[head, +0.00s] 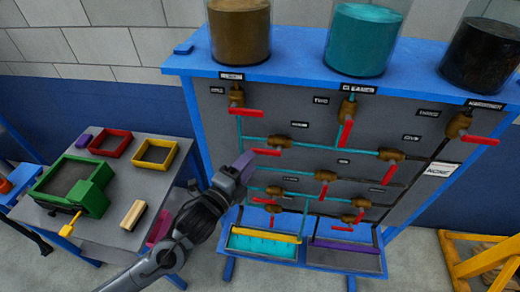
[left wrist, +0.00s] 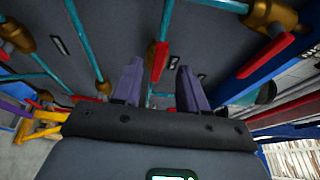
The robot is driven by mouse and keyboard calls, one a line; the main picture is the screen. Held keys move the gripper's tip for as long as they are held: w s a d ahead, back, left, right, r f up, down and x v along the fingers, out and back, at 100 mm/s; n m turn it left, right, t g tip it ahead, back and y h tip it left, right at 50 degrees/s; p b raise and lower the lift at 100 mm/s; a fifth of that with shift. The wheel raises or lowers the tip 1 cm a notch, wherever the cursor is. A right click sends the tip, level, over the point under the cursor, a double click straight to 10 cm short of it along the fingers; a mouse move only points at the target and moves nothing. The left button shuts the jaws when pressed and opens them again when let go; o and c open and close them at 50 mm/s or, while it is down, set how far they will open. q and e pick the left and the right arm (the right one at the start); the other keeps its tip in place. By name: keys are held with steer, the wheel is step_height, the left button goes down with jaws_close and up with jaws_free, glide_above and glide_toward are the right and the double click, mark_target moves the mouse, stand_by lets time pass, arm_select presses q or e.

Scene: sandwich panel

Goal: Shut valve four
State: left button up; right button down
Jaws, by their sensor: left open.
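A grey panel (head: 285,110) carries cyan and black pipes with several brass valves, each with a red handle. The small number plates are too blurred to read surely, so I cannot tell which valve is four. The upper-left middle valve (head: 279,141) has its red handle (head: 265,152) pointing left, roughly along its pipe. My left gripper (head: 243,163) is open and empty in front of the panel, just below and left of that handle. In the left wrist view, a red handle (left wrist: 160,62) shows beyond the gap between my two purple fingers (left wrist: 157,88). My right gripper is out of view.
Brown, cyan and black tanks (head: 357,38) stand on the blue frame's top (head: 290,70). Trays with yellow and purple edges (head: 263,243) sit below the panel. A side table (head: 150,190) at left holds a green box (head: 92,197) and coloured frames. A yellow rack (head: 480,262) stands lower right.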

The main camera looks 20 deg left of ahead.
mark_target(258, 153)
arm_select(q)
steer(key=shift+w+d+p, duration=0.15)
steer(key=shift+w+d, duration=0.05)
steer(key=shift+w, duration=0.8)
steer(key=shift+w+d+p, duration=0.2)
steer(key=shift+w+d, duration=0.05)
steer(key=shift+w, duration=0.7)
steer(key=shift+w+d+p, duration=0.15)
steer(key=shift+w+d, duration=0.05)
steer(key=shift+w, duration=0.8)
jaws_close()
